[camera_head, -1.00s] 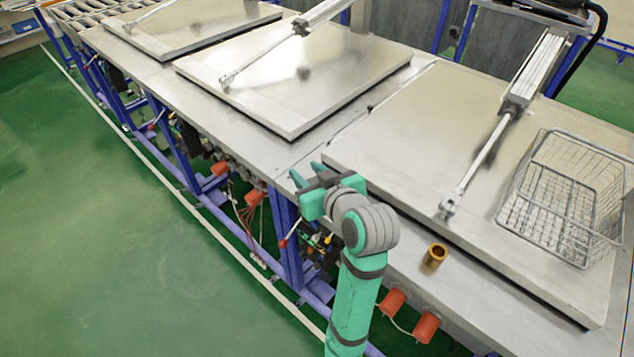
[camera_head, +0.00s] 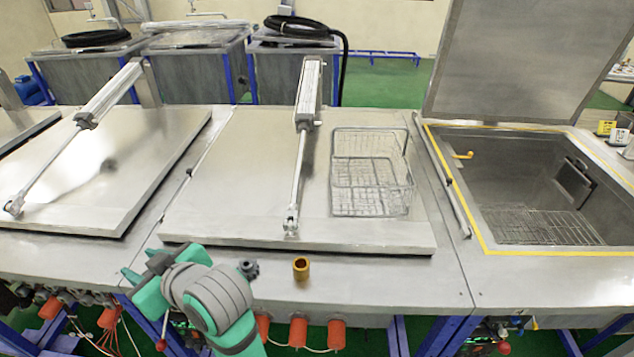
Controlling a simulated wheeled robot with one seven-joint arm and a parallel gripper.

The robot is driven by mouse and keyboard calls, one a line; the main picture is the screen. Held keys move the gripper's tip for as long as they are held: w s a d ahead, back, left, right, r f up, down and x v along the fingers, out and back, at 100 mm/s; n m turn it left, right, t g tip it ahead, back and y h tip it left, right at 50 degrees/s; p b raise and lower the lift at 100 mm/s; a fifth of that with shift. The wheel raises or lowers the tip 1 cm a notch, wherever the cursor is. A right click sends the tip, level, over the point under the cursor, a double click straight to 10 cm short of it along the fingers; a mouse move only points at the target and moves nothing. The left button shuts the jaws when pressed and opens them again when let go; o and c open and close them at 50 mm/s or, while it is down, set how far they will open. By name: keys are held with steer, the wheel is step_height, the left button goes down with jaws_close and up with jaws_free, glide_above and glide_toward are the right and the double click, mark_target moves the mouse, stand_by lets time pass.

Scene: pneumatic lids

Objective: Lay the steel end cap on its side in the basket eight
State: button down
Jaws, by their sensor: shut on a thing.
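My gripper (camera_head: 146,268) is at the lower left, over the front ledge of the bench. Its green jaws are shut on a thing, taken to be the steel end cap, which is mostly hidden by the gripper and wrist. An open wire basket (camera_head: 371,211) stands on the closed middle lid, to the right of its cylinder rod and well right of my gripper. It looks empty, and no number is readable on it.
A brass bushing (camera_head: 301,268) and a dark toothed part (camera_head: 248,269) stand on the front ledge, right of my gripper. A pneumatic cylinder (camera_head: 307,95) rises over the middle lid (camera_head: 250,190). At right, an open tank (camera_head: 500,190) has a wire rack inside and a raised lid (camera_head: 530,60).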

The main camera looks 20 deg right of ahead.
steer(key=w+d+r+m+t+h, duration=0.1)
steer(key=w+d+r+m+h, duration=0.15)
steer(key=d, duration=0.65)
steer(key=w+d+r+m+t+h, duration=0.15)
steer(key=w+d, duration=0.25)
steer(key=d, duration=0.4)
steer(key=w+d+r+m+t+h, duration=0.1)
steer(key=w+d+m+h, duration=0.2)
steer(key=d, duration=0.6)
steer(key=s+d+r+m+h, duration=0.1)
steer(key=d+r+m+h, duration=0.2)
steer(key=d, duration=0.9)
steer(key=s+d+r+m+h, duration=0.1)
steer(key=d+r+m+h, duration=0.15)
steer(key=d, duration=1.05)
steer(key=shift+h, duration=0.45)
steer(key=shift+w+d+f, duration=0.95)
steer(key=shift+w+f, duration=1.15)
steer(key=shift+f, duration=0.1)
steer(key=shift+w+d+f, duration=0.95)
steer(key=shift+w+f, duration=1.2)
steer(key=shift+w+d+f, duration=0.95)
steer(key=shift+w+f, duration=1.15)
steer(key=shift+f, duration=0.1)
steer(key=shift+f, duration=0.2)
